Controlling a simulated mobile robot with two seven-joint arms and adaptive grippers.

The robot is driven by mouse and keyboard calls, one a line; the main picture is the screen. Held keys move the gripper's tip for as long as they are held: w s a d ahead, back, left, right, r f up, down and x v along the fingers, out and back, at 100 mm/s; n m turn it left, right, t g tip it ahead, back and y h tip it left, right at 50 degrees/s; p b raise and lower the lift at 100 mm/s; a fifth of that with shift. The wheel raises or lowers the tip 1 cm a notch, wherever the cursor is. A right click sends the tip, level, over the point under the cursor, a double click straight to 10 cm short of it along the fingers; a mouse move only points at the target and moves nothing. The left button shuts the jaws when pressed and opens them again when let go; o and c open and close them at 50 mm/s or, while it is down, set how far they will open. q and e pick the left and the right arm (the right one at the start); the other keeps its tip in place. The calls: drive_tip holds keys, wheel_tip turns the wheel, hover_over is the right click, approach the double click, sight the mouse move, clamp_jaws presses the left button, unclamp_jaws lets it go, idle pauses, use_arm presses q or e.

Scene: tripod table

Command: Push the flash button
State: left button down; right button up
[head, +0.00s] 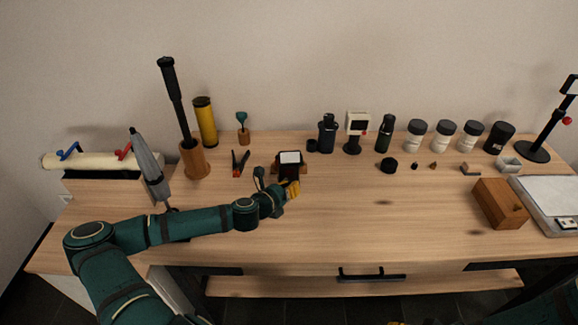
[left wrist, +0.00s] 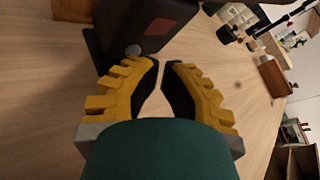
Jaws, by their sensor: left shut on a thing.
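A small dark box-shaped device with a white top panel (head: 290,157) stands on the table in the head view. In the left wrist view, the dark device (left wrist: 160,22) shows a reddish-brown square and a round grey button (left wrist: 132,50) low on its near side; I cannot tell if this is the flash button. My left gripper (head: 293,188) is just in front of the device. Its yellow fingers (left wrist: 161,64) are drawn together, tips close to the device and right of the button; nothing held shows between them. Contact is unclear. Yellow slivers at the head view's bottom edge may be my right gripper.
Small pliers (head: 240,163) and a wooden cup (head: 194,158) stand left of the device. Bottles, jars and a small display (head: 357,125) line the back. A wooden block (head: 500,203) is at the right. The table's front middle is clear.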

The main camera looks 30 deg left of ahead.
use_arm(q)
drive_tip(key=shift+w+a, duration=0.1)
idle(0.3)
drive_tip(key=shift+s+d+p, duration=0.3)
drive_tip(key=shift+s, duration=0.1)
drive_tip(key=shift+s+d, duration=0.1)
drive_tip(key=shift+s+d+p, duration=0.25)
drive_tip(key=shift+s+d, duration=0.65)
drive_tip(key=shift+s, duration=0.3)
drive_tip(key=shift+s+d+p, duration=0.2)
drive_tip(key=shift+s+d, duration=0.65)
drive_tip(key=shift+s, duration=0.35)
drive_tip(key=shift+r, duration=0.15)
